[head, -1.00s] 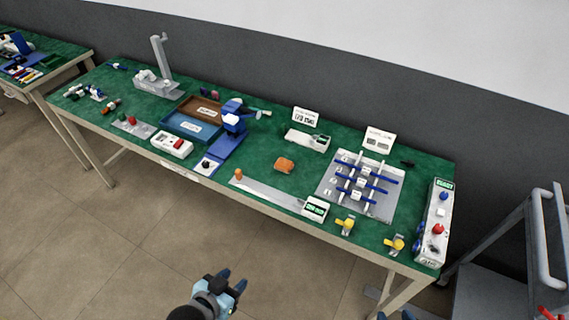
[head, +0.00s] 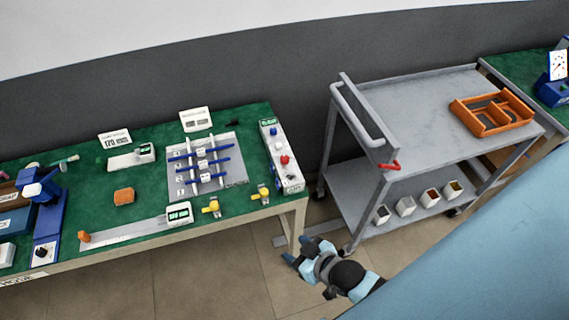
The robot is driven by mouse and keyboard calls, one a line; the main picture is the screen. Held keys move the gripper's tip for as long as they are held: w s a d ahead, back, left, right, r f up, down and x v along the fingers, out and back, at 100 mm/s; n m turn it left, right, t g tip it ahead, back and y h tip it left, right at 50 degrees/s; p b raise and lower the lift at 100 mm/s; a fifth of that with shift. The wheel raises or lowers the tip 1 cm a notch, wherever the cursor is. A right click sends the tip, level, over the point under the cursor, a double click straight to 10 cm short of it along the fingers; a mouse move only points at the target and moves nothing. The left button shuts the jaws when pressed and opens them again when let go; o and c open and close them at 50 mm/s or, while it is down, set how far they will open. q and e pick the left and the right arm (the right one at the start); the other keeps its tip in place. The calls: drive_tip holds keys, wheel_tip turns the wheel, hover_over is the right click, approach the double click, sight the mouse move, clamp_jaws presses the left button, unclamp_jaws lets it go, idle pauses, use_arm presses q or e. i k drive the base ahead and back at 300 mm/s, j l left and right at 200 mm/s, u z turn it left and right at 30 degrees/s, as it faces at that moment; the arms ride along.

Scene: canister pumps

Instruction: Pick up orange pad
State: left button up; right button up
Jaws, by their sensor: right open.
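The orange pad (head: 124,196) is a small rounded block lying flat on the green bench top (head: 78,207), left of the blue-barred fixture. Nothing touches it. My right gripper (head: 297,250) is open and empty, in front of the bench's right end, between the bench and the grey cart. It is well to the right of the pad and apart from it. My left gripper is out of view.
A fixture plate with blue bars (head: 233,175), a scale with a readout (head: 179,214), yellow valves (head: 212,207) and a button box (head: 283,160) stand on the bench. A grey cart (head: 420,95) with an orange tray (head: 492,112) stands right.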

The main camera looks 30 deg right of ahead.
sight(126, 196)
drive_tip(key=z, duration=0.35)
drive_tip(key=j+z, duration=1.1)
drive_tip(key=j, duration=0.4)
drive_tip(key=k+j+z, duration=0.1)
drive_tip(key=j, duration=0.4)
drive_tip(key=k+j, duration=0.1)
drive_tip(key=j, duration=0.3)
drive_tip(key=k+j, duration=0.1)
drive_tip(key=j, duration=0.3)
